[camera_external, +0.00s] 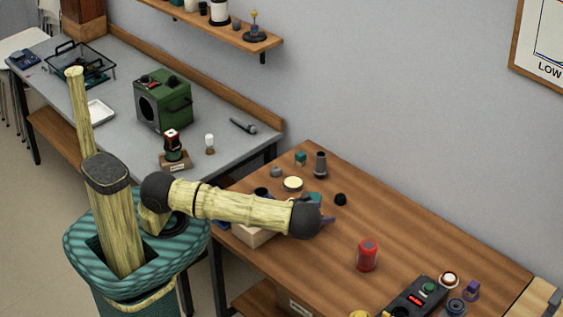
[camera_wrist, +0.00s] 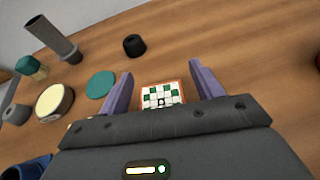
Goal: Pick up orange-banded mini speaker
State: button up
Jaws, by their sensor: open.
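I cannot make out a clear orange-banded mini speaker in either view. My gripper (camera_wrist: 161,72) is open, with its two purple fingers spread apart and nothing held between them. In the wrist view a small orange-edged piece with a green-and-white checkered face (camera_wrist: 162,96) shows between the fingers, partly hidden by the gripper body. I cannot tell what it is or how far below it lies. In the outside view my gripper (camera_external: 328,222) is over the wooden table (camera_external: 420,235), mostly hidden behind the dark wrist.
A black knob-like piece (camera_wrist: 134,45), teal disc (camera_wrist: 100,85), cream disc (camera_wrist: 54,103) and grey flared cylinder (camera_wrist: 65,42) stand close by. A red cylinder (camera_external: 367,256) and a dark device (camera_external: 415,299) are nearer the front. Bare wood lies between the black piece and the red cylinder.

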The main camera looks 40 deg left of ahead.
jog(key=shift+w+f, duration=0.1)
jog(key=shift+c, duration=0.4)
jog(key=c, duration=1)
jog(key=shift+c, duration=0.2)
notch_tip(320, 180, up, 10)
jog(key=shift+b, duration=0.4)
